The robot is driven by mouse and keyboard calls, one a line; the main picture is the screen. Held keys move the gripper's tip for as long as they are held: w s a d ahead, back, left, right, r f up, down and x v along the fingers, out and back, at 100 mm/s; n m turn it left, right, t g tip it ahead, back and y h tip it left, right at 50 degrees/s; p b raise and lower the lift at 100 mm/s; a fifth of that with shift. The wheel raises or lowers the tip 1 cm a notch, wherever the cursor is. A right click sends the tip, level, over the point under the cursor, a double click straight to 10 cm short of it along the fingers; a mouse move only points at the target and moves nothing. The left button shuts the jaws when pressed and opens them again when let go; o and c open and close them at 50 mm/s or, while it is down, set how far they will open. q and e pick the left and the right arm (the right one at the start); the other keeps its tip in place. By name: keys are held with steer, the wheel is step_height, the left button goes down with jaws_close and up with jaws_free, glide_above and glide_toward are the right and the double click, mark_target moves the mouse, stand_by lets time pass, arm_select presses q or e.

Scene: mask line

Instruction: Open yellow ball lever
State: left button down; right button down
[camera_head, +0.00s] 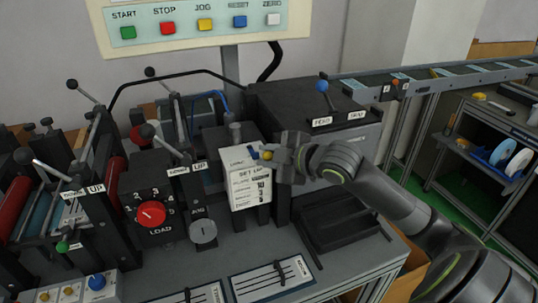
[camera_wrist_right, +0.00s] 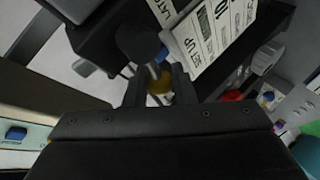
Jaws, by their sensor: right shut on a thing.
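The yellow ball lever (camera_head: 267,155) is at the top of a dark block with a white "SET UP" sheet (camera_head: 249,186), in the middle of the machine. My right gripper (camera_head: 275,153) reaches in from the right and its fingers are at the ball, hiding part of it. In the right wrist view the yellow ball (camera_wrist_right: 160,87) sits between the two dark fingers (camera_wrist_right: 158,77), which are shut on it. A dark round knob stands just beyond the fingertips there. My left gripper is not in view.
A blue ball lever (camera_head: 322,87) stands on the dark housing behind. A red load dial (camera_head: 151,214) and several black ball levers are at the left. A button panel (camera_head: 200,22) hangs above. A black tray (camera_head: 340,225) lies at the front right.

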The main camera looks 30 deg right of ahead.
stand_by(0.4)
steer(key=c, duration=1.5)
jaws_free()
steer(key=shift+f, duration=0.1)
steer(key=shift+o, duration=1.3)
steer(key=shift+w, duration=0.2)
steer(key=shift+s, duration=0.15)
steer(key=p+v, duration=1.4)
steer(key=v, duration=0.3)
steer(key=shift+a, duration=0.15)
